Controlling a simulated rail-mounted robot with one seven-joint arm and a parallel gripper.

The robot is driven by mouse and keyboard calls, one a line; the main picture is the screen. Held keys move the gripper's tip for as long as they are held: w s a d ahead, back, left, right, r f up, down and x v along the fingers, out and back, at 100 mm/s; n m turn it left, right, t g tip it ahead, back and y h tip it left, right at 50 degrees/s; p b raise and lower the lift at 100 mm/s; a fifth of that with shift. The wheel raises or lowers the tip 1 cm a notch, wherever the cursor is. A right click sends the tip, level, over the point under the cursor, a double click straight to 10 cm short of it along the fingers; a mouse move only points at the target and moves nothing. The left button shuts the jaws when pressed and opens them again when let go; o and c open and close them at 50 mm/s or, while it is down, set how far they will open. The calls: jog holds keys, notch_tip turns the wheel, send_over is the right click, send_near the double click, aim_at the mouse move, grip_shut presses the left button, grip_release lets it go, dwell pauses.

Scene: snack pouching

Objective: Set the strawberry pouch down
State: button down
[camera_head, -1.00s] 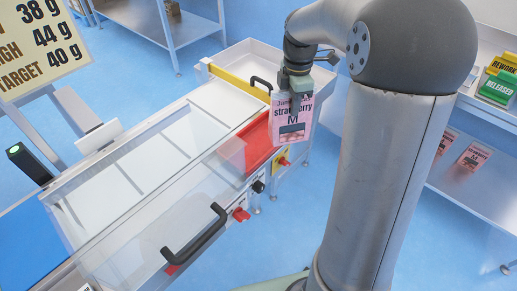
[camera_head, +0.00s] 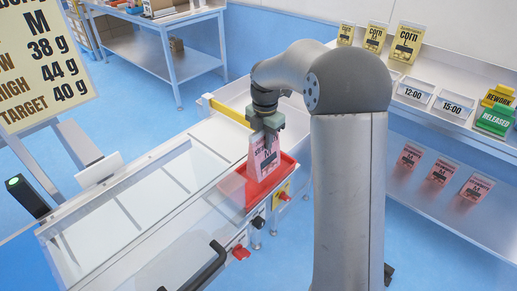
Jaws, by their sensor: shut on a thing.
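My gripper (camera_head: 267,130) is shut on the top of the pink strawberry pouch (camera_head: 265,158). The pouch hangs below the jaws, slightly tilted, over the red tray (camera_head: 285,172) at the right side of the conveyor machine. Its lower end overlaps the tray in the picture; I cannot tell whether it touches the tray floor.
The machine has a yellow bar (camera_head: 228,112) behind the tray and a clear cover with a black handle (camera_head: 204,268) in front. At the right, a shelf holds yellow corn pouches (camera_head: 406,42), label bins (camera_head: 412,92), and a green released box (camera_head: 494,120).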

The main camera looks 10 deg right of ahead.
jog(key=shift+w+a+f, duration=0.3)
jog(key=shift+f, duration=0.15)
jog(key=shift+w+a+f, duration=0.25)
jog(key=shift+f, duration=0.2)
jog(key=f, duration=0.3)
jog(key=shift+w+a+f, duration=0.15)
jog(key=shift+w+a, duration=0.05)
jog(key=shift+a, duration=0.05)
jog(key=shift+f, duration=0.25)
jog(key=shift+f, duration=0.2)
jog(key=c, duration=1.2)
grip_release()
jog(key=shift+r, duration=0.1)
jog(key=shift+c, duration=0.2)
